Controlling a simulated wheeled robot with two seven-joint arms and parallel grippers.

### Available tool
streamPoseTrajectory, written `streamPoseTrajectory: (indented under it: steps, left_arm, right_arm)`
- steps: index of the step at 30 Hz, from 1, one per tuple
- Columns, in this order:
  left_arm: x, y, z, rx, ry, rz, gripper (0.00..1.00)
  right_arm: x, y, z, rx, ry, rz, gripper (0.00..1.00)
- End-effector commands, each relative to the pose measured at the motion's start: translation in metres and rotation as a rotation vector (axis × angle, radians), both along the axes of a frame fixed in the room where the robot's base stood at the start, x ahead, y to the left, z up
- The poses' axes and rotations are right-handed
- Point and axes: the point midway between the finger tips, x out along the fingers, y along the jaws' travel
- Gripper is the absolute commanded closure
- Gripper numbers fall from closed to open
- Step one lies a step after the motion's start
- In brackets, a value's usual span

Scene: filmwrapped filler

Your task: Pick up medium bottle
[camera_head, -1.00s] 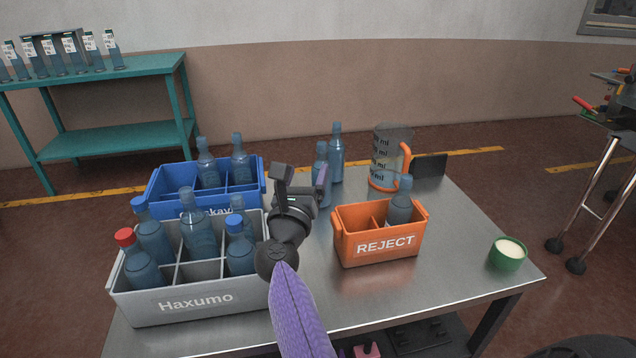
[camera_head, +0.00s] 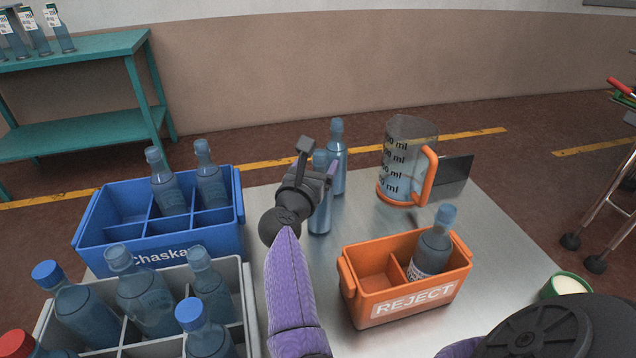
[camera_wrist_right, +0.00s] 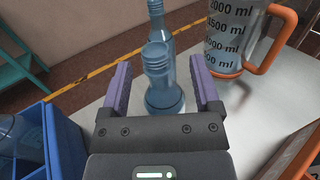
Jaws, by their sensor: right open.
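Two blue, see-through bottles stand upright at the back middle of the table, a nearer bottle (camera_head: 320,215) and a farther bottle (camera_head: 338,160). My right gripper (camera_head: 319,158) is open at the nearer bottle, partly hiding it in the head view. In the right wrist view, the nearer bottle (camera_wrist_right: 158,80) stands between the two spread purple fingers, with gaps at both sides. The farther bottle (camera_wrist_right: 156,18) shows just behind it. I cannot tell which one is the medium bottle. My left gripper is not in view.
A measuring jug (camera_head: 403,165) with an orange handle stands right of the bottles. An orange REJECT crate (camera_head: 365,312) holds one bottle. A blue crate (camera_head: 225,240) and a grey crate (camera_head: 240,300) with bottles stand left. A green cup (camera_head: 560,288) is at right.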

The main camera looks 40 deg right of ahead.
Motion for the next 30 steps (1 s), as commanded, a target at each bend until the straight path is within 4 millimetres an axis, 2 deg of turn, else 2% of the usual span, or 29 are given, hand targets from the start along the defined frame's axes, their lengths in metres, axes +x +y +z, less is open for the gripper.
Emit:
streamPoseTrajectory:
  steps: [6,9,14,17,26,30]
  left_arm:
    - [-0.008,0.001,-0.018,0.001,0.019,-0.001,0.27]
    - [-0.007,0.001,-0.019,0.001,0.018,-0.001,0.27]
    - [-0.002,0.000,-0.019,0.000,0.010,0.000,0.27]
    - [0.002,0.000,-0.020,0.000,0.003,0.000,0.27]
    - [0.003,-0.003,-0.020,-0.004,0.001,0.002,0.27]
    - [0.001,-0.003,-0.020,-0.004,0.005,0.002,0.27]
  right_arm:
    - [0.023,-0.036,-0.002,-0.003,0.002,-0.002,0.20]
    - [0.026,-0.043,0.000,0.000,0.001,-0.001,0.20]
    - [0.026,-0.042,0.002,-0.001,0.000,-0.001,0.20]
    - [0.026,-0.042,0.002,-0.001,0.000,-0.001,0.37]
    - [0.026,-0.042,0.002,-0.001,0.000,-0.001,1.00]
    - [0.026,-0.042,0.002,-0.001,0.000,-0.001,1.00]
